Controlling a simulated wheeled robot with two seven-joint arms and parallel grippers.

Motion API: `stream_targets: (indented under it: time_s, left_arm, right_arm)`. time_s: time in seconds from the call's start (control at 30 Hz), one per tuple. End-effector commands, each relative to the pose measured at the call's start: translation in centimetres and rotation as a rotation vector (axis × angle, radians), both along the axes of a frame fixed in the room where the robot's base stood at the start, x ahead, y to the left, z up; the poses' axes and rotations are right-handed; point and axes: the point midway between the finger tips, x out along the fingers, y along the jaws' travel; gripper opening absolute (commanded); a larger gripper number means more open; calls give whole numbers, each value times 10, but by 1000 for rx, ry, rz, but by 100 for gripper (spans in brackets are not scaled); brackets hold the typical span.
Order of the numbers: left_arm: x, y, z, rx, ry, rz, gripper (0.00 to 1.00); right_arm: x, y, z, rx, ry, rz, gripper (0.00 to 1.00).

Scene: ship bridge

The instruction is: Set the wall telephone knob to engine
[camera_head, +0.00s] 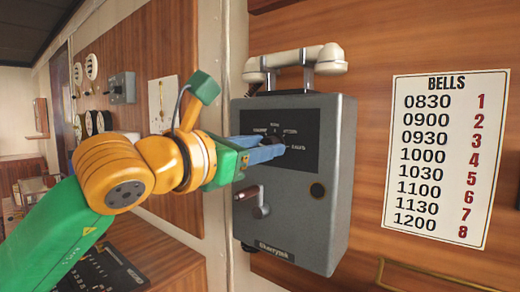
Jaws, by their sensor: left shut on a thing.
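The grey wall telephone (325,215) hangs on the wooden wall at the centre, with a white handset (300,60) resting in its cradle on top. A black dial plate (308,125) with white labels around its edge is on the upper front. My left gripper (278,148), with blue fingers, reaches in from the left and is shut on the knob at the middle of this plate. The fingers hide most of the knob, so I cannot tell where it points. The labels are too small to read surely. My right gripper is not in view.
A small crank (262,210) sticks out of the telephone's lower left front, below my gripper. A white bells chart (445,155) is on the wall to the right. Gauges (91,67) and a grey box (121,88) are on the left wall. A dark console (95,275) is at lower left.

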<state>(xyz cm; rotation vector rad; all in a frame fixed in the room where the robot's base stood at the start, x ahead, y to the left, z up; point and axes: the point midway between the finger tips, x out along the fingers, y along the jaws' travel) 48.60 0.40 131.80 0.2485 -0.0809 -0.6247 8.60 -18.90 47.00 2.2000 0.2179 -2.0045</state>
Motion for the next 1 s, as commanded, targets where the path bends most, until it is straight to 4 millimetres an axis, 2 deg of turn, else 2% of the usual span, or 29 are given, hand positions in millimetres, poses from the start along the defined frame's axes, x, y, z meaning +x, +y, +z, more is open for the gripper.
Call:
stream_targets:
  time_s: [0.5, 1.0]
  left_arm:
    - [-1, -1, 0, 316, -232, 1, 0]
    - [-1, -1, 0, 425, -311, 1, 0]
  right_arm:
    - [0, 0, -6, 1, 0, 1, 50]
    - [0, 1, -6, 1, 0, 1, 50]
